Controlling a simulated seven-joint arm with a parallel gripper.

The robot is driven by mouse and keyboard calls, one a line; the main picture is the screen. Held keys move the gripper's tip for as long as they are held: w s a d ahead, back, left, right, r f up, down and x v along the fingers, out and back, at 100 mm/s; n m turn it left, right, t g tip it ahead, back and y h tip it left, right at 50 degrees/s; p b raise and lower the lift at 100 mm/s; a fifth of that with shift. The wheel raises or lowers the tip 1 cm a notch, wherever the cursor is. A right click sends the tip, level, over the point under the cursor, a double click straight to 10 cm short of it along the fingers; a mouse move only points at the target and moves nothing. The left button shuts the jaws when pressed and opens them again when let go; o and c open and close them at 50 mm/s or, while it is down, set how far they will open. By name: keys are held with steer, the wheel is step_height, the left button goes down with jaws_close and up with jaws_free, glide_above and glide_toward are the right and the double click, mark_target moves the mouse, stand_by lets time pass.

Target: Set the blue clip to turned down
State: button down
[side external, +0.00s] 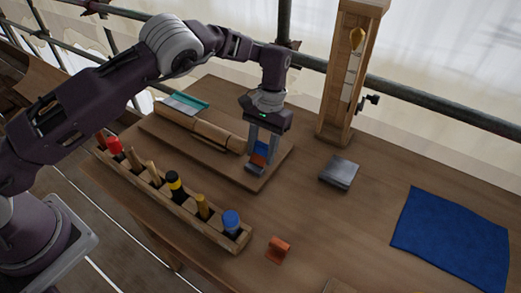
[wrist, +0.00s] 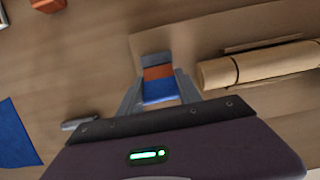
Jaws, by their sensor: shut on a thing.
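The blue clip (side external: 262,147) is between the fingers of my gripper (side external: 263,151), near the right corner of the raised wooden board. My gripper is shut on it. An orange piece (side external: 259,160) shows just below the blue, with a grey piece (side external: 254,169) at the bottom. In the wrist view the blue clip (wrist: 160,92) lies between the fingertips of my gripper (wrist: 160,84), with the orange band (wrist: 157,72) and grey end (wrist: 155,59) beyond it. The fingers partly hide the clip, and I cannot tell exactly how it meets the orange piece.
Rolled paper (side external: 209,134) lies on the wooden board (side external: 230,165). A wooden rack (side external: 185,205) of tools stands in front. A loose orange clip (side external: 278,249), a grey block (side external: 339,172), a blue cloth (side external: 452,238) and a tall wooden post (side external: 347,80) are to the right.

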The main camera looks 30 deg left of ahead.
mark_target(263, 145)
stand_by(0.3)
steer(key=c, duration=0.8)
jaws_free()
steer(key=v, duration=0.7)
